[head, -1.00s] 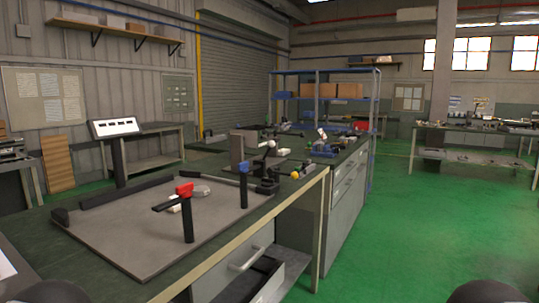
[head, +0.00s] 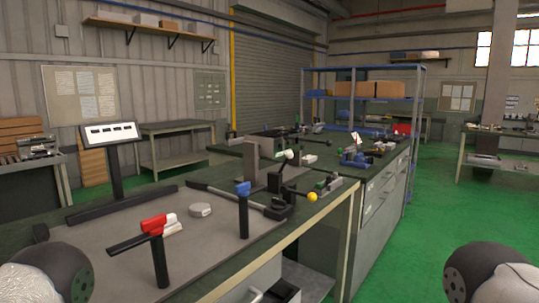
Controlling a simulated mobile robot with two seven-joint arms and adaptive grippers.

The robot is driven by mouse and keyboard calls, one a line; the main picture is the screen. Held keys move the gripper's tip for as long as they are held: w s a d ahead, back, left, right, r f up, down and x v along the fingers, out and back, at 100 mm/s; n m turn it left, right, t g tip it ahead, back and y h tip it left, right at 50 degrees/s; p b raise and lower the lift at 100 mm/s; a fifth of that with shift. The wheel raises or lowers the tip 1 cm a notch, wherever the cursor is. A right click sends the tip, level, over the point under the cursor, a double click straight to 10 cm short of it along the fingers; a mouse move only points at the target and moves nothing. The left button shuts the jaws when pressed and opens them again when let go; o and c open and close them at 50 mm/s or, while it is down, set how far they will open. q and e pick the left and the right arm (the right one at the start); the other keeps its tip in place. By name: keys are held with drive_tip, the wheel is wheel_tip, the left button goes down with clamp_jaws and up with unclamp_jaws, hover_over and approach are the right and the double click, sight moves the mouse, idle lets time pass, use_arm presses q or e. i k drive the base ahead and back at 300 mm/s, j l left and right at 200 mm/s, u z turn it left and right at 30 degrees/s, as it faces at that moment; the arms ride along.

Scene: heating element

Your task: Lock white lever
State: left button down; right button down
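A white ball knob (head: 288,154) shows on a dark lever beside an upright grey plate (head: 253,163), near the middle of the workbench. A white piece (head: 172,224) also lies beside the red-topped black post (head: 153,225) on the grey board. I cannot tell for sure which of these is the white lever. Neither gripper is in view. Only rounded dark and light parts of my own arms show at the bottom left and bottom right corners, apart from everything on the bench.
The grey board (head: 110,250) carries a blue-topped post (head: 243,210), a round grey disc (head: 200,210) and a long black bar (head: 122,204). A yellow ball knob (head: 312,197) sits near the bench's right edge. The green floor (head: 425,225) to the right is open.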

sight(289, 154)
drive_tip(key=i+l+u, duration=0.2)
drive_tip(key=i+l, duration=0.25)
drive_tip(key=i+l+u, duration=0.2)
drive_tip(key=i+l, duration=0.2)
drive_tip(key=l, duration=0.15)
